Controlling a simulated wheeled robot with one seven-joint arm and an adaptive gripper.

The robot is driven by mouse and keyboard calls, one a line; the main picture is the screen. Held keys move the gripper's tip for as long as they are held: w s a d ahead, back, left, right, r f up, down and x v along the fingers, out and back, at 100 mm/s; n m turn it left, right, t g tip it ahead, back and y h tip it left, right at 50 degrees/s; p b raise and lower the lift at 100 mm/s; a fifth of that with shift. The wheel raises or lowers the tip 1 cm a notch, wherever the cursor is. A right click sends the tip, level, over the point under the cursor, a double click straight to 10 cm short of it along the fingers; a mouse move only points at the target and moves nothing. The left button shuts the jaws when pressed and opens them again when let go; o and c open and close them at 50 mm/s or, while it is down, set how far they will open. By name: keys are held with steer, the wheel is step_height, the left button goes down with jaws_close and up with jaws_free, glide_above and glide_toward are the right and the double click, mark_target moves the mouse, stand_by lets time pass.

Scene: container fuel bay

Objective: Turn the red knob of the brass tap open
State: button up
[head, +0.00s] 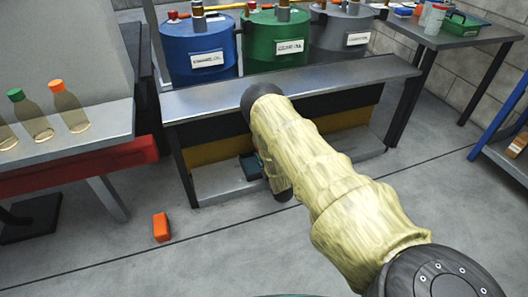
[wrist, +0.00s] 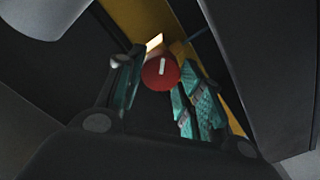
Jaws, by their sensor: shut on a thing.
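The red knob (wrist: 153,77) shows in the wrist view as a round red face with a short, nearly upright white mark. My gripper (wrist: 161,72) is shut on it, with a teal-padded finger on each side. The brass tap's body is hidden behind the knob in this view. In the head view, my gripper (head: 252,167) shows only in part, low in front of the steel bench, and my sleeved arm hides the knob.
Bottles stand on a side table (head: 90,123) at left. An orange block (head: 161,227) lies on the floor.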

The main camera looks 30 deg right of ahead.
steer(key=n+p, duration=0.1)
steer(key=n, duration=0.2)
steer(key=shift+a+n+p, duration=0.15)
steer(key=shift+n+p, duration=0.15)
steer(key=shift+n, duration=0.1)
steer(key=n+p, duration=0.1)
steer(key=n, duration=0.3)
steer(key=shift+f+n, duration=0.15)
steer(key=shift+n, duration=0.15)
steer(key=o, duration=1)
step_height(320, 180, up, 10)
